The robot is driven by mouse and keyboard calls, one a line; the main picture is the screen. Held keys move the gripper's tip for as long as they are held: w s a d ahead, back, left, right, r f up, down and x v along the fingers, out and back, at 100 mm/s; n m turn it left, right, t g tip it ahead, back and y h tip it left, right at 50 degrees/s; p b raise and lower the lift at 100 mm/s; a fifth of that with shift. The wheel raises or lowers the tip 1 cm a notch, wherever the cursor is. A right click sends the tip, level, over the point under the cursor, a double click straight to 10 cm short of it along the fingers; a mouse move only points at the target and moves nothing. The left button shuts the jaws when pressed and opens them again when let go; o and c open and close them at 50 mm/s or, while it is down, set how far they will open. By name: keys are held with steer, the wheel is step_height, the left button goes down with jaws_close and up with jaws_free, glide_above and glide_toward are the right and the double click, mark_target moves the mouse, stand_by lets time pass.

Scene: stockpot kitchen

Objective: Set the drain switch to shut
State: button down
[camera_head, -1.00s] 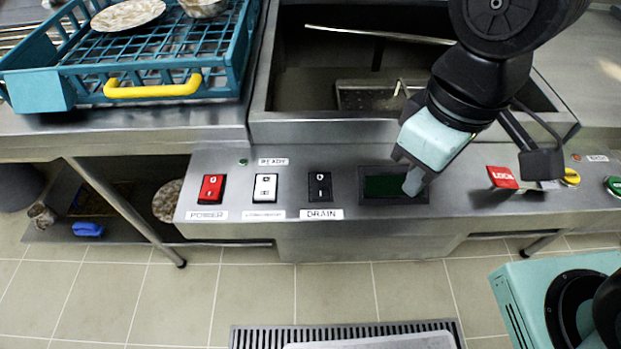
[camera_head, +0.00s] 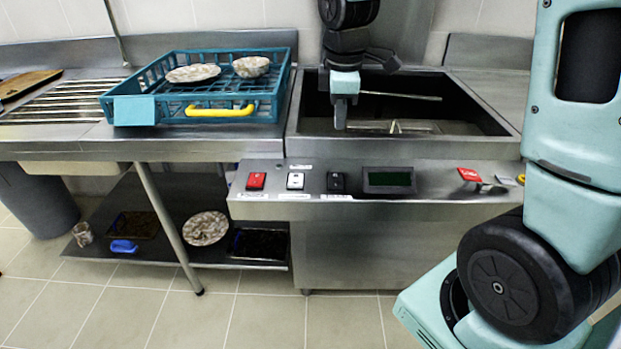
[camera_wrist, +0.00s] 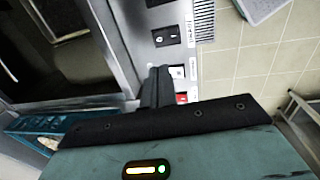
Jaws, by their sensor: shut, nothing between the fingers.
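The drain switch (camera_head: 336,182) is a black rocker on the steel front panel, third from the left after the red and white switches. In the wrist view the drain switch (camera_wrist: 165,38) shows its O and I marks beside the drain label; which side is pressed I cannot tell. My gripper (camera_head: 341,124) points down over the front of the sink basin, above and behind the drain switch, apart from it. Its fingers (camera_wrist: 160,76) are closed together and empty. In the wrist view they overlap the edge of the white switch (camera_wrist: 177,72).
The red power switch (camera_head: 256,181), white switch (camera_head: 296,181) and dark green display (camera_head: 389,181) flank the drain switch. A red tag (camera_head: 469,174) sits to the right. A blue dish rack (camera_head: 133,110) with dishes stands left of the sink basin (camera_head: 486,118).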

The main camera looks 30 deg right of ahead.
mark_target(335, 176)
stand_by(0.3)
steer(key=f, duration=0.4)
steer(key=w+f+b, duration=0.1)
steer(key=f, duration=0.4)
steer(key=d+f, duration=0.1)
steer(key=f, duration=0.4)
steer(key=shift+w+b, duration=0.25)
steer(key=shift+b, duration=0.15)
steer(key=shift+f, duration=0.15)
steer(key=shift+s+a, duration=0.1)
steer(key=shift+s+a+r+p, duration=0.2)
steer(key=shift+s+a+p, duration=0.15)
steer(key=shift+s, duration=0.15)
steer(key=shift+r, duration=0.15)
